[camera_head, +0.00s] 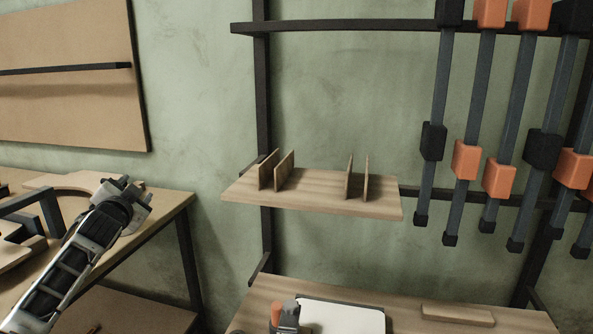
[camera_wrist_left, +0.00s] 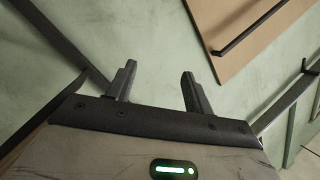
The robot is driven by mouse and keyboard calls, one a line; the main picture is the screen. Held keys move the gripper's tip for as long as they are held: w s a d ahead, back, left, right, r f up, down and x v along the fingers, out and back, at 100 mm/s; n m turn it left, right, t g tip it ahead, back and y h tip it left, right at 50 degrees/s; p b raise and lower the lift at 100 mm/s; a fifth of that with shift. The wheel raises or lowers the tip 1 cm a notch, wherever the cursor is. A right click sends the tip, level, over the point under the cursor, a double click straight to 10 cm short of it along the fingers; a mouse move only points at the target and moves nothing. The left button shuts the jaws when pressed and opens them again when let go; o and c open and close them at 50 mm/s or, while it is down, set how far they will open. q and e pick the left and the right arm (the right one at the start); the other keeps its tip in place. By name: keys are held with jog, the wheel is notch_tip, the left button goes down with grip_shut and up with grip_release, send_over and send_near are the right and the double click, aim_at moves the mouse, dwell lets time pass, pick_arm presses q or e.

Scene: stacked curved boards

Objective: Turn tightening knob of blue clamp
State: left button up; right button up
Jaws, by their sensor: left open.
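My left gripper (camera_head: 139,188) is over the right part of the left workbench, in front of or above the curved boards (camera_head: 78,184); the height between them is unclear. In the left wrist view its two dark fingers (camera_wrist_left: 157,82) are apart with nothing between them, and only wall lies behind. A dark bluish-grey frame-like part (camera_head: 50,212), possibly a clamp, stands at the left edge by the boards. It is cut off by the picture edge and partly behind my arm. I cannot make out a tightening knob. My right gripper is not in view.
The left workbench (camera_head: 178,200) ends right of my gripper. A wall shelf (camera_head: 320,195) holds upright dividers. Several orange and black bar clamps (camera_head: 475,110) hang at the right. A lower bench (camera_head: 395,300) has a white-topped item and a wooden block. A brown board (camera_head: 70,100) hangs upper left.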

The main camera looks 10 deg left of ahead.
pick_arm(q)
jog(key=s+d+f+g+h, duration=0.1)
jog(key=s+d+f+h, duration=0.3)
jog(key=d+f, duration=0.7)
jog(key=s+d+f+g+h, duration=0.2)
jog(key=s+d+f, duration=0.5)
jog(key=d+f, duration=0.45)
jog(key=s+d+f+g+h+b, duration=0.1)
jog(key=s+d+f+b, duration=0.1)
jog(key=s+d+f, duration=0.2)
jog(key=s+d+f+n+h+b, duration=0.1)
jog(key=s+d+f+b, duration=0.2)
jog(key=s+d, duration=0.3)
jog(key=s+d+f+n+g+h+b, duration=0.1)
jog(key=s+d+f, duration=0.4)
jog(key=s, duration=0.7)
jog(key=shift+s+d+f+g+h+b, duration=0.2)
jog(key=shift+s+f+g+h+b, duration=0.1)
jog(key=shift+f+h+b, duration=0.35)
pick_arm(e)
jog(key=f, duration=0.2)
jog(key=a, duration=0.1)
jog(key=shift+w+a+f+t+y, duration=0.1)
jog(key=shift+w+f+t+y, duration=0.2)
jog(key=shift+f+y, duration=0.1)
